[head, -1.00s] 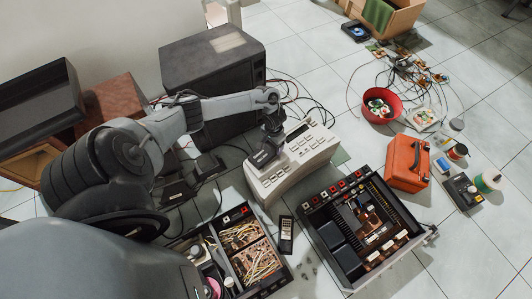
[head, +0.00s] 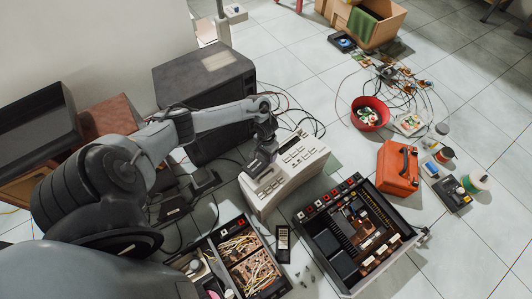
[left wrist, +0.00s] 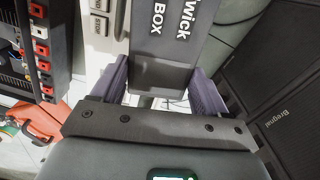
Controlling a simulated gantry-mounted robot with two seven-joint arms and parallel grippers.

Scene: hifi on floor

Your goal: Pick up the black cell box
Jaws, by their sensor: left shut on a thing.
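My left gripper (head: 265,146) is over the left part of the cream-coloured keyed device in the head view. It is shut on the black cell box (head: 260,164), a small dark grey block. In the left wrist view the box (left wrist: 176,40) shows a flat face with white lettering, "wick" and "BOX". It sits between the two purplish fingers of the gripper (left wrist: 160,88). Its far end runs out of that view. I cannot tell whether the box touches the device beneath. My right gripper is not in view.
The cream device (head: 287,175) stands on the tiled floor. An opened hi-fi unit (head: 345,270) lies in front of it, beside a tray of wires (head: 215,239). A large dark speaker (head: 203,80) stands behind. An orange toolbox (head: 398,170) is at right.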

